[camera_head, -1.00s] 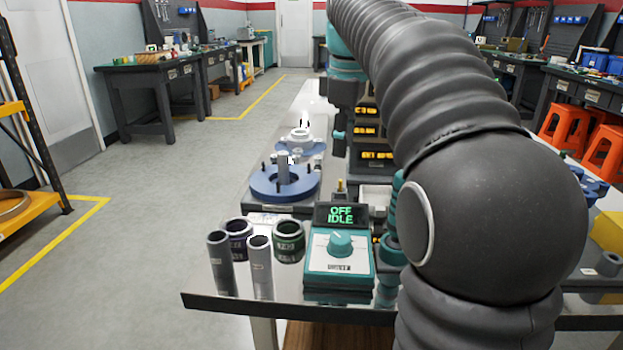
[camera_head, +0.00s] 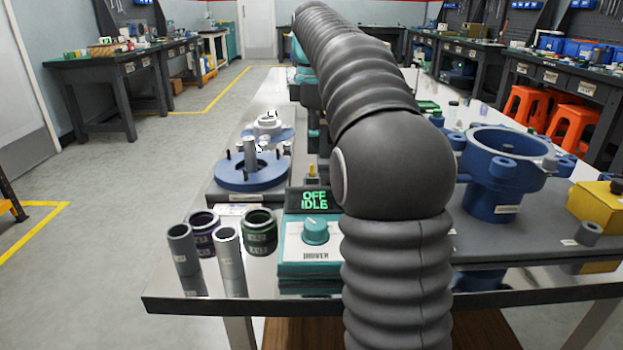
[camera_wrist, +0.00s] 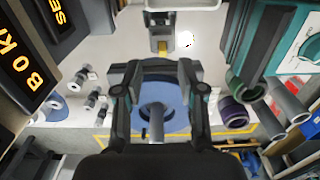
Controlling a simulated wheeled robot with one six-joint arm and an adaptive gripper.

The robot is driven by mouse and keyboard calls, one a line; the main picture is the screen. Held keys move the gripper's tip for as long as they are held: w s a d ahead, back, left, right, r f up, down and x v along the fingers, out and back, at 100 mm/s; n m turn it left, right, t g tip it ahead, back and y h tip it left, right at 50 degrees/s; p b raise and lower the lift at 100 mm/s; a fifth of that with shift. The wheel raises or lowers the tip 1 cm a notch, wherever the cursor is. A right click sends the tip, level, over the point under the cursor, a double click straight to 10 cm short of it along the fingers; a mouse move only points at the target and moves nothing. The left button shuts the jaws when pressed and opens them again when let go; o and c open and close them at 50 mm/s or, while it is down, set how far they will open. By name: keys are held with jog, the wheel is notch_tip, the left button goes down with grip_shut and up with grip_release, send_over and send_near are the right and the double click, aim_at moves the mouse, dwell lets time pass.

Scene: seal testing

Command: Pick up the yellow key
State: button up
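A small yellow piece that looks like the yellow key (camera_wrist: 163,47) stands at a small grey and black holder (camera_wrist: 161,20) in the wrist view. In the head view, a small yellowish piece (camera_head: 309,171) shows just behind the dark display, partly hidden. My gripper (camera_wrist: 157,72) is open in the wrist view, with a finger on each side and nothing held. The key lies ahead of the fingertips, roughly centred between them and apart from them. My arm hides the gripper in the head view.
A teal control box (camera_head: 311,242) reads OFF IDLE. Grey tubes (camera_head: 229,262) and dark rings (camera_head: 260,232) stand left of it. A blue flange (camera_head: 235,180) with a post is behind them. Right are a blue housing (camera_head: 502,165) and a yellow block (camera_head: 597,207).

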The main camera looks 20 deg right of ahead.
aim_at(312, 173)
jog(key=shift+s+a+f+b, duration=0.1)
jog(key=shift+f+b, duration=0.3)
jog(key=shift+f, duration=1.05)
jog(key=shift+a+f+b, duration=0.1)
jog(key=shift+f+b, duration=0.3)
jog(key=shift+f, duration=1)
jog(key=shift+c, duration=0.2)
grip_shut()
